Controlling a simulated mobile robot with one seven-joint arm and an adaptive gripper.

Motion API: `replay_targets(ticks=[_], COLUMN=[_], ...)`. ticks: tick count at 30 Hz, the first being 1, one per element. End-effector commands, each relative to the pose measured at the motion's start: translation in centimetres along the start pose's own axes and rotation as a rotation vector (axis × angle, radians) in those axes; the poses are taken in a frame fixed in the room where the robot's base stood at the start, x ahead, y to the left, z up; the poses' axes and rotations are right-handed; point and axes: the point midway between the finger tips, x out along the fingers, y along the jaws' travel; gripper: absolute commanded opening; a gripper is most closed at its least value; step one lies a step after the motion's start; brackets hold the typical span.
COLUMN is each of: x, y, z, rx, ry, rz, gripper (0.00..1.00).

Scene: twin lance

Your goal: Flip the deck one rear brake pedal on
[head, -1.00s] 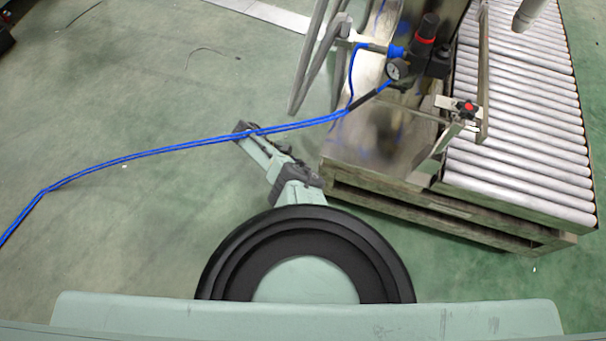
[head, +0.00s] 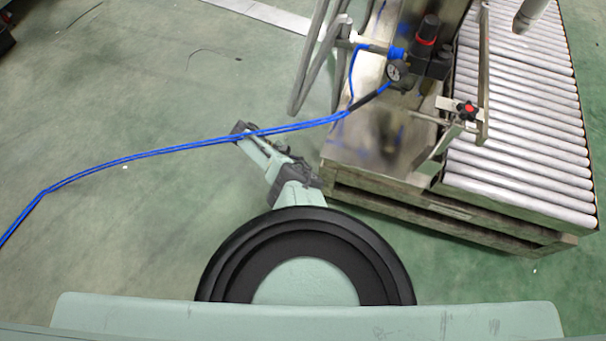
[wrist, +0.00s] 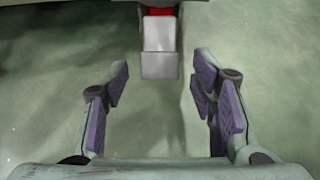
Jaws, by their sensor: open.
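A pale grey flat plate (wrist: 158,35) with a red part (wrist: 161,12) above it shows at the top middle of the wrist view. It looks like the brake pedal, but which pedal it is I cannot tell. My gripper (wrist: 161,75) is open, with one purple-padded finger on each side of the view. The plate's lower end appears in the gap between the fingertips, and neither finger visibly touches it. What the plate is fixed to is cut off by the top edge. I cannot make out the pedal in the head view.
A blue hose (head: 150,153) runs across the head view and passes over my arm. A metal machine frame (head: 372,150) with a gauge (head: 394,72) and a roller conveyor (head: 515,140) stand at the right. Green floor at the left is mostly clear.

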Motion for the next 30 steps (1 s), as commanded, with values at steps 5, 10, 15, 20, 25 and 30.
replay_targets(ticks=[5,10,15,20,25,30], x=[-3.3,-7.0,-9.9,-11.2,-11.4,-11.4], y=[0.0,0.0,0.0,0.0,-0.1,-0.1], z=[-0.1,0.0,0.0,0.0,0.0,0.0], rx=[-0.001,-0.001,-0.001,-0.001,-0.001,-0.001], ry=[0.001,0.001,0.0,0.0,0.0,0.0], rz=[0.005,0.004,0.004,0.001,0.0,0.0], gripper=[0.52,0.52,0.52,0.52,0.52,0.52])
